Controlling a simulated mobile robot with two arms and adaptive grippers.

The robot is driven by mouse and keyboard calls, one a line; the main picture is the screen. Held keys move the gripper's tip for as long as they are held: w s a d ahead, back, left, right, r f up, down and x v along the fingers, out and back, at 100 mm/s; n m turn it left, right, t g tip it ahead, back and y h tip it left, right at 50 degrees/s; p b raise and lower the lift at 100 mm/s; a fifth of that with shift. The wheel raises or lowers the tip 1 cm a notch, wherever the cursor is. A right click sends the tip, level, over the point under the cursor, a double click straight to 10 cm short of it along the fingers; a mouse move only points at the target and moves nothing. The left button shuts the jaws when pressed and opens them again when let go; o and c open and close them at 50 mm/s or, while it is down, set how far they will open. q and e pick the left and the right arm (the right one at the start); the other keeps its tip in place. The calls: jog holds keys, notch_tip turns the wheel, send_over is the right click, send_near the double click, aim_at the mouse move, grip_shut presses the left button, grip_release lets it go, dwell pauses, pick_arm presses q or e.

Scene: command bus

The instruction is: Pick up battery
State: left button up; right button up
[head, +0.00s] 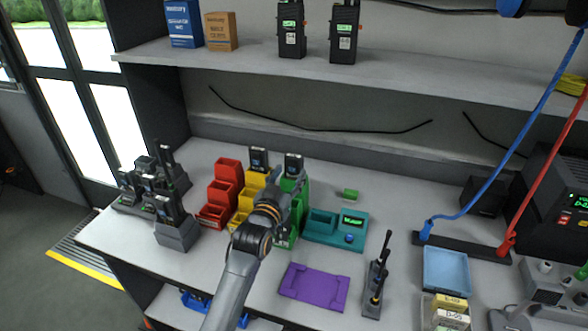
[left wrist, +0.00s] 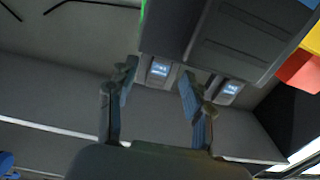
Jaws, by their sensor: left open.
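A dark block with a small lit screen (head: 294,164) stands upright at the green stepped bin (head: 291,187), and a similar one (head: 257,160) stands at the yellow bin. I cannot tell for sure which item is the battery. My left gripper (head: 288,212) is in front of the green bin and partly hides it. In the left wrist view my left gripper (left wrist: 157,100) has its fingers spread, with nothing held. Beyond the fingers is a dark block (left wrist: 210,35), with two small lit screens below it. My right gripper is not in view.
Red bins (head: 223,188) and several radios in chargers (head: 172,222) stand left. A teal unit (head: 350,236) with a lit display stands right of the gripper. A purple tray (head: 314,287) and an upright handheld device (head: 376,285) are nearer. The shelf (head: 390,65) overhangs the back.

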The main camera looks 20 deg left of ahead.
pick_arm(q)
jog(key=shift+w, duration=0.45)
jog(key=shift+s, duration=0.1)
jog(key=shift+c, duration=0.2)
grip_shut()
jog(key=shift+r, duration=0.1)
